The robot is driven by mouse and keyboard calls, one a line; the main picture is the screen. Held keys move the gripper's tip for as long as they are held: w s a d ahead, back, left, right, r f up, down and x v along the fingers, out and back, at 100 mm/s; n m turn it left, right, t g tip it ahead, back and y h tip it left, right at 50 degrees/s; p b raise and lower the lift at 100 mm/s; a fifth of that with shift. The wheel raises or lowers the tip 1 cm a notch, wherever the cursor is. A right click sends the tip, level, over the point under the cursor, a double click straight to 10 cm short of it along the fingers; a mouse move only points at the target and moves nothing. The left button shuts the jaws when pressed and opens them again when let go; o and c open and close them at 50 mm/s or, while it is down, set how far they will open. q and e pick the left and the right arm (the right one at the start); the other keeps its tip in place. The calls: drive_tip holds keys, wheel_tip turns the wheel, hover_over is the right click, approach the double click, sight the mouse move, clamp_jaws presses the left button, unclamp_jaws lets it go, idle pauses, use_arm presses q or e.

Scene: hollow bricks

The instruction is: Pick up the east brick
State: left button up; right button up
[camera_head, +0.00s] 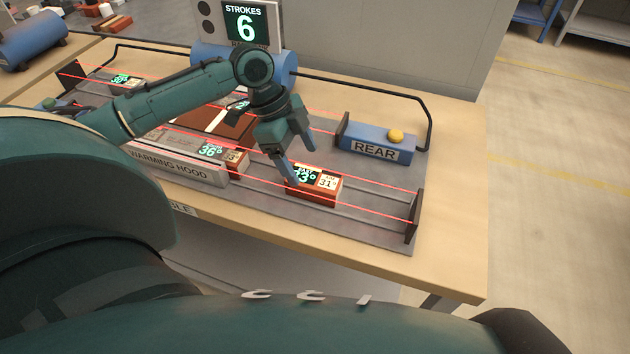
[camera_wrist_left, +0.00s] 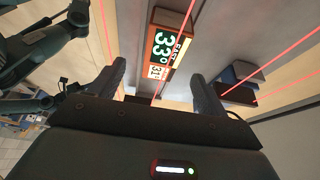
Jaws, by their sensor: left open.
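A reddish-brown brick (camera_head: 328,191) lies on the grey bed near its front right part, with a green-lit reading and a white label on top. I take it as the east brick; its small lettering is hard to read. It also shows in the left wrist view (camera_wrist_left: 180,22), beyond and between the fingers, with a reading like 33°. My left gripper (camera_head: 302,164) is open and empty just above and behind this brick, one fingertip overlapping its left end in the picture. Both fingers show in the left wrist view (camera_wrist_left: 160,88). My right gripper is not seen.
Red beams run along the bed beside the brick. The warming hood (camera_head: 178,165) stands to the left, with another brick (camera_head: 236,160) at its right end. A blue REAR box (camera_head: 376,142) with a yellow button stands behind right. A dark post (camera_head: 414,216) marks the right end.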

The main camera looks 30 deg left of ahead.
sight(312, 178)
use_arm(q)
drive_tip(key=shift+p+x, duration=0.4)
drive_tip(key=shift+x, duration=3.2)
drive_tip(key=shift+w, duration=0.2)
drive_tip(key=c, duration=1.4)
